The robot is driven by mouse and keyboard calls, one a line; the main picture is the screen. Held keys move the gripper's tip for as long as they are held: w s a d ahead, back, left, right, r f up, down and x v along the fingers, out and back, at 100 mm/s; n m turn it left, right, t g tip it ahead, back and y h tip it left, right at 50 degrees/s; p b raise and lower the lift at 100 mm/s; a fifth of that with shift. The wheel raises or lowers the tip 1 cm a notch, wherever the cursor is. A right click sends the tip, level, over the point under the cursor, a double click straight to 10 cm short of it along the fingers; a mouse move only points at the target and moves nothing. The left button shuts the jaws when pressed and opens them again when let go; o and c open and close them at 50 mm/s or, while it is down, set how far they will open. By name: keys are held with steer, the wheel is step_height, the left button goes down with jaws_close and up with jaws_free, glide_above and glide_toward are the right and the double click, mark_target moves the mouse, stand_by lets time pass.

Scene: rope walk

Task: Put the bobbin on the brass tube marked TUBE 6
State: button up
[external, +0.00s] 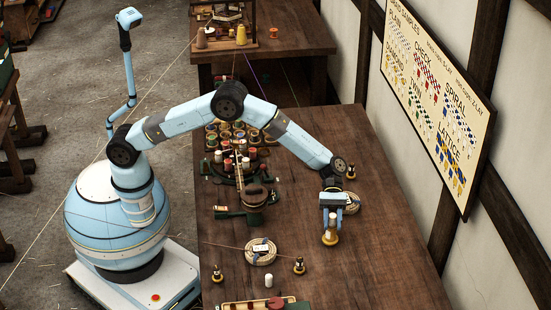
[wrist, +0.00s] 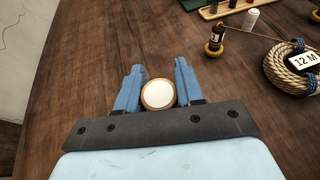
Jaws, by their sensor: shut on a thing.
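My gripper (external: 331,208) is over the right part of the long wooden table and is shut on the bobbin (external: 330,232). The bobbin has a pale middle and tan wooden ends and looks upright. In the wrist view the bobbin (wrist: 158,94) shows end-on as a white disc with a tan rim, between the two blue fingers of my gripper (wrist: 159,76). Whether its lower end touches the table is unclear. A dark round stand (external: 233,180) with red and white bobbins stands left of my gripper. No marking TUBE 6 can be read in either view.
Small dark posts with brass-coloured bases stand at front right (external: 299,265), front left (external: 217,273) and back (external: 351,171). A tray (external: 265,304) is at the front edge.

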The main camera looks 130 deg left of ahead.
steer(key=shift+f, duration=0.1)
steer(key=o, duration=1)
steer(key=v, duration=1.2)
steer(key=shift+r, duration=0.2)
